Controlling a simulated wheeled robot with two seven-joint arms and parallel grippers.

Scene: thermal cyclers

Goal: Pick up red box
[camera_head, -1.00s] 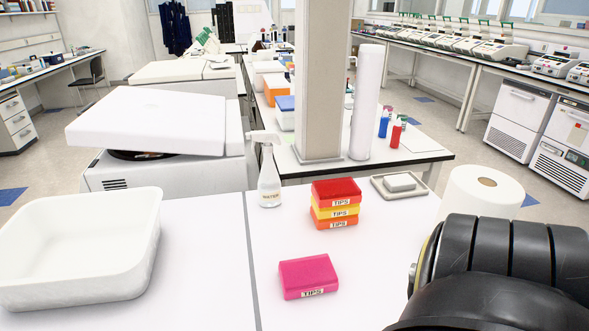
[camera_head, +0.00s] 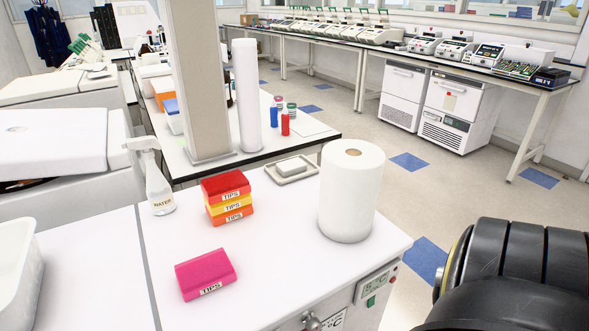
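The red box (camera_head: 224,183) labelled TIPS is the top one of a stack on the white bench. Under it are a yellow box (camera_head: 229,204) and an orange box (camera_head: 232,217). A separate pink TIPS box (camera_head: 206,274) lies in front of the stack, toward the bench's near side. A large black part of my own arm shows at the lower right, apart from the boxes. Neither gripper is in view.
A paper towel roll (camera_head: 350,192) stands right of the stack. A spray bottle (camera_head: 152,178) stands left of it. A small tray (camera_head: 291,172) with a white block lies behind. A white tub (camera_head: 18,265) is at the left edge. Bench surface (camera_head: 275,255) before the roll is clear.

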